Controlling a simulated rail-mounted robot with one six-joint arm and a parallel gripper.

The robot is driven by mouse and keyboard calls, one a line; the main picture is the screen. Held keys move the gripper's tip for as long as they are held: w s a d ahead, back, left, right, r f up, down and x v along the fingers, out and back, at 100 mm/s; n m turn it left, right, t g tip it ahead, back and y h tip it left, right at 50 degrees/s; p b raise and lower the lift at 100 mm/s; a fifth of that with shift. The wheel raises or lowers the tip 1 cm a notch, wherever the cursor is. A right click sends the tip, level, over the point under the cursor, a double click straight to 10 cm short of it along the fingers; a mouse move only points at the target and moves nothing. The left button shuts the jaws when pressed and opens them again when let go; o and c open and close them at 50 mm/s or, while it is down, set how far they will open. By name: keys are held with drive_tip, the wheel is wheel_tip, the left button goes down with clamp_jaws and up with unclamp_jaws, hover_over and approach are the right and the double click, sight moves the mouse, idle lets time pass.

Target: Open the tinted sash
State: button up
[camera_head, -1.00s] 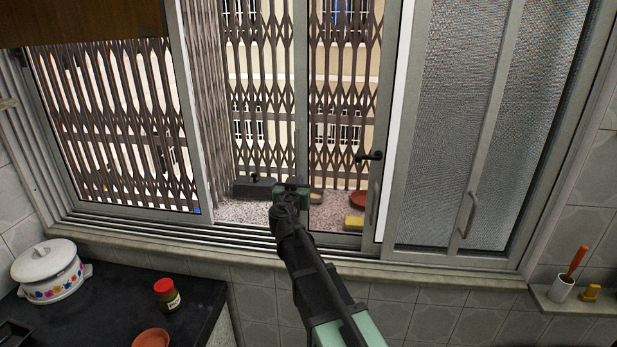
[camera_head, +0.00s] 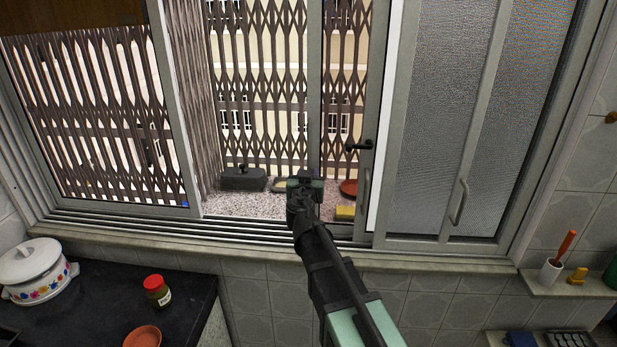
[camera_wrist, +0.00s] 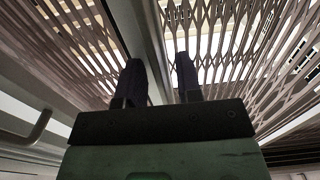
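The sliding glass sash that I take for the tinted sash (camera_head: 334,110) is in the head view, right of centre. Its grey upright left stile (camera_head: 314,90) runs down behind my gripper, and its right part goes behind other grey frames. My gripper (camera_head: 305,180) is low at that stile. In the wrist view its two dark fingers (camera_wrist: 161,70) stand apart, with a grey upright showing between and beyond them. I cannot tell whether a finger touches the stile. Left of the stile is a gap onto the folding grille (camera_head: 262,95).
Right are frosted panels (camera_head: 430,120) with a pull handle (camera_head: 460,201); a black lever (camera_head: 359,147) and a second handle (camera_head: 365,190) are nearer the gripper. On the outer ledge are a dark box (camera_head: 243,180), a red dish (camera_head: 349,188) and a yellow block (camera_head: 345,213). A pot (camera_head: 38,270) stands lower left.

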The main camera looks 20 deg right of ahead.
drive_tip(key=v, duration=1)
drive_tip(key=shift+s, duration=0.4)
drive_tip(key=s+d+f+n+g+h, duration=0.1)
drive_tip(key=s+d+f+g+h, duration=0.1)
drive_tip(key=s+d+f+g, duration=0.5)
drive_tip(key=s+a+f+n+g+y, duration=0.3)
drive_tip(key=s+a+f+g+y, duration=0.5)
drive_tip(key=s, duration=0.4)
wheel_tip(320, 180, down, 2)
drive_tip(key=shift+a+f+g+y, duration=0.15)
drive_tip(key=shift+g+y, duration=0.25)
drive_tip(key=shift+g, duration=0.4)
